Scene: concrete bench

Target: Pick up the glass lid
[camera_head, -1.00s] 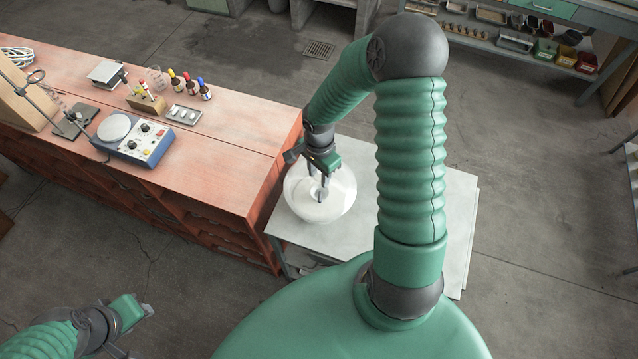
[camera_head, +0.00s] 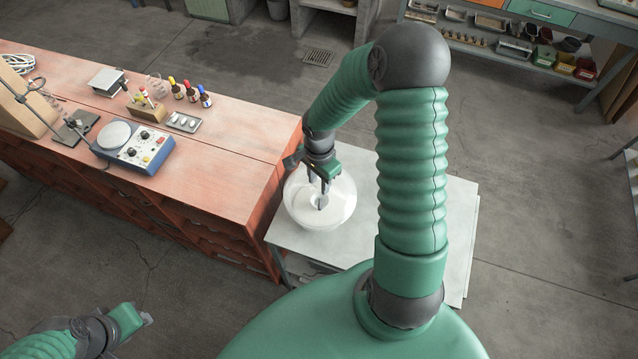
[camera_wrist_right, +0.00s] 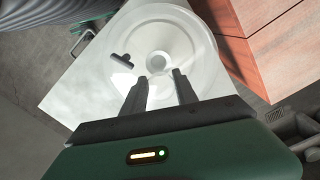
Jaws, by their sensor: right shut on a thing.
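The clear round glass lid (camera_head: 345,190) is on the pale grey side table, with a white disc area showing through it. In the right wrist view the lid (camera_wrist_right: 196,42) fills the upper middle, with a small round knob (camera_wrist_right: 158,63) at its centre. My right gripper (camera_head: 321,196) reaches down from above and is shut on the lid at its middle; its two fingers (camera_wrist_right: 160,80) show in the wrist view. The exact contact is too small to make out. My left gripper (camera_head: 147,318) is low at the left, away from the lid; its jaw opening is unclear.
The grey table (camera_head: 405,215) has bare room right of the lid. A red-topped bench (camera_head: 225,165) stands close at left, bearing a blue hotplate (camera_head: 150,155), dropper bottles (camera_head: 190,92) and a small tray (camera_head: 184,122). Shelves (camera_head: 500,45) stand far back.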

